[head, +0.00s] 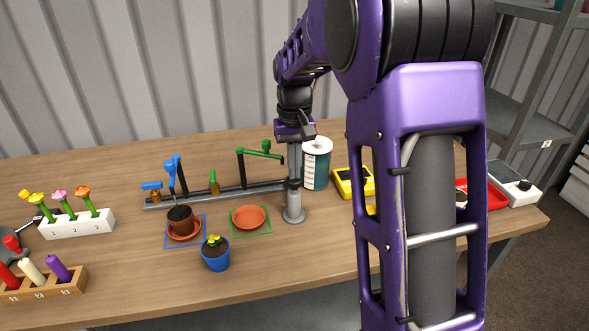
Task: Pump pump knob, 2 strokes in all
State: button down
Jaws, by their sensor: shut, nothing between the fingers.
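My gripper (296,135) is shut and empty-looking, at the top of a grey upright post (294,185) with a round foot on the table. The post looks like the pump body. No separate pump knob can be made out; my gripper and wrist cover the post's top. From this angle I cannot tell whether the gripper touches it.
A white and teal canister (317,165) stands close right of the post. A grey rail (232,194) with blue and green taps lies left. A terracotta pot (181,222), orange saucer (249,217) and blue pot (215,258) stand in front.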

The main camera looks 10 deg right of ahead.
jog(key=shift+r, duration=0.1)
dwell(0.3)
notch_tip(320, 180, up, 6)
jog(key=p, duration=0.5)
jog(key=shift+p, duration=0.4)
notch_tip(320, 180, up, 4)
jog(key=n+p, duration=0.2)
jog(key=n, duration=0.4)
notch_tip(320, 180, down, 5)
jog(key=b, duration=0.5)
jog(key=shift+f, duration=0.2)
jog(key=shift+f+b, duration=0.35)
jog(key=shift+f, duration=0.1)
dwell(1.4)
